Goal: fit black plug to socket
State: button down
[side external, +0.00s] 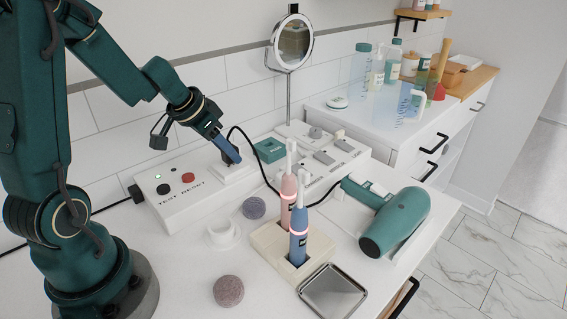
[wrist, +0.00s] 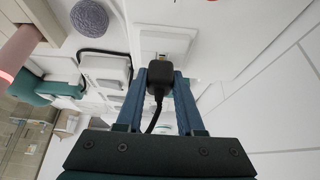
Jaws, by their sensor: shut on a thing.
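The black plug (wrist: 160,77) is held between the two blue fingers of my gripper (wrist: 161,70) in the wrist view. Its black cord hangs back toward the palm. In the side view my gripper (side external: 234,158) points down at the white socket (side external: 232,173) on the right part of the white TEST/RESET box (side external: 180,190); the plug is mostly hidden there. In the wrist view the socket (wrist: 168,40) lies just beyond the plug, with a small metallic bit showing between them. I cannot tell whether the plug's pins touch or enter the socket.
A teal block (side external: 269,150) and a white switch panel (side external: 325,155) stand right of the socket. Pink (side external: 288,190) and blue (side external: 298,235) toothbrushes stand in a holder in front. A black cord (side external: 262,165) loops toward the teal hair dryer (side external: 395,222). A mirror (side external: 293,42) rises behind.

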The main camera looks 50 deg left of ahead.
jog(key=shift+f, duration=0.25)
jog(key=shift+c, duration=2.2)
grip_release()
jog(key=shift+s+r, duration=0.2)
jog(key=shift+r, duration=0.45)
jog(key=shift+v, duration=1.9)
jog(key=shift+s+f, duration=0.1)
jog(key=shift+s, duration=0.05)
jog(key=shift+c, duration=0.4)
